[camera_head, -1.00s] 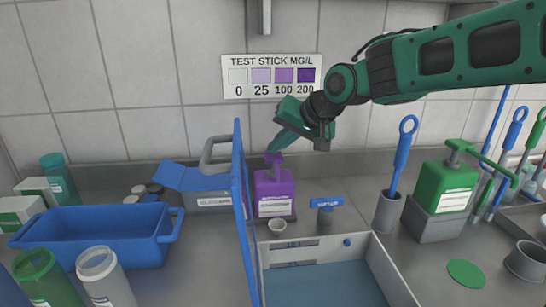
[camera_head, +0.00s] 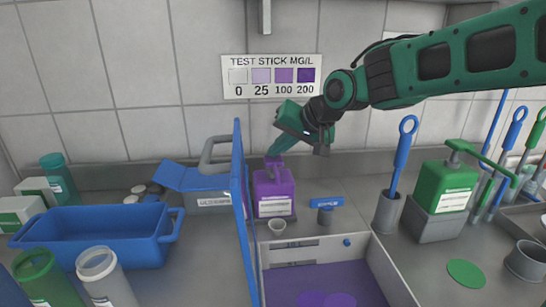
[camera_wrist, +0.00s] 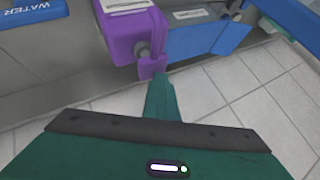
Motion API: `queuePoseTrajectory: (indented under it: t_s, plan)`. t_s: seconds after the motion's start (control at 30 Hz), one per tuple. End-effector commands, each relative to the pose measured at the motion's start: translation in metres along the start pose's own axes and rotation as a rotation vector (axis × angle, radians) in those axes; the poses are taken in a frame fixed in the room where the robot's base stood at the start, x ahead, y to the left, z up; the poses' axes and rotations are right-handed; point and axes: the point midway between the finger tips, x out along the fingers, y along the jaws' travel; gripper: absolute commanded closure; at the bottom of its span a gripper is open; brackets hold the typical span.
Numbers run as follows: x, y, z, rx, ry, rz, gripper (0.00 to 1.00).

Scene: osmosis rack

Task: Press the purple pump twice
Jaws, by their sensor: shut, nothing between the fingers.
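The purple pump bottle (camera_head: 273,192) stands at the back of the counter, behind the open box. Its purple pump head (camera_head: 273,161) is at the top. My gripper (camera_head: 279,149) is shut and empty, with its fingertips at the pump head, touching or just above it. In the wrist view the closed fingers (camera_wrist: 160,85) point at the pump head (camera_wrist: 151,66), and the purple bottle (camera_wrist: 130,28) lies beyond. The exact contact is hard to tell. The open box's floor (camera_head: 345,279) is purple, with rounder, brighter purple patches at its front.
A blue raised lid (camera_head: 241,215) stands just left of the bottle. A blue tray (camera_head: 95,238) is at left. A green pump bottle (camera_head: 446,188) and a blue-handled tool (camera_head: 402,155) in a grey cup are at right. A test stick chart (camera_head: 272,76) hangs on the wall.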

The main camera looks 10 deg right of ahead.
Motion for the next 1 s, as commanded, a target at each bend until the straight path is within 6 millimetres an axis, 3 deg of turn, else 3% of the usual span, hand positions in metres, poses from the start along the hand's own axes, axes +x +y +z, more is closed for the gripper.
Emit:
queuePoseTrajectory:
  t_s: [0.67,1.0]
  plan:
    - [0.0042,0.0033,0.0044,0.0,-0.005,0.003,1.0]
    - [-0.0028,-0.0022,-0.0008,0.0,-0.005,0.002,1.0]
